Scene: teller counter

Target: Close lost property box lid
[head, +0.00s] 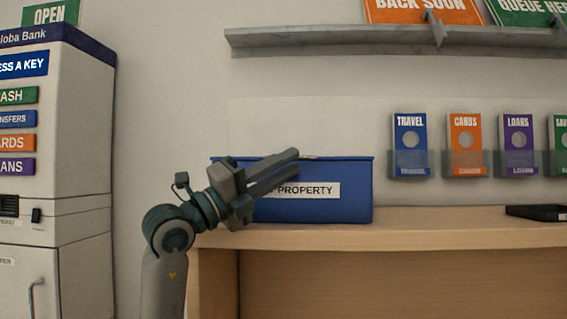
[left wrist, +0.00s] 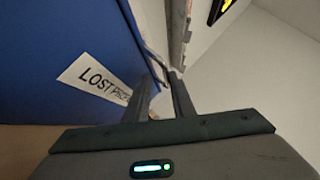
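The blue lost property box (head: 350,205) stands on the counter, with a white label on its front. A thin blue edge runs along its top at the lid (head: 345,158); from this low angle I cannot tell whether the lid is fully down. My left gripper (head: 297,162) is in front of the box, its fingers slanting up to the top edge and hiding part of the label. The fingers are apart with nothing visible between them. In the left wrist view the box front (left wrist: 60,35) fills the left side, and the fingertips (left wrist: 160,85) are near its top edge. My right gripper is out of view.
The wooden counter (head: 440,234) extends right, with a dark tray (head: 537,212) at the far right. Leaflet holders (head: 410,164) hang on the wall, and a grey shelf (head: 380,38) is above. A white bank machine (head: 55,180) stands at left.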

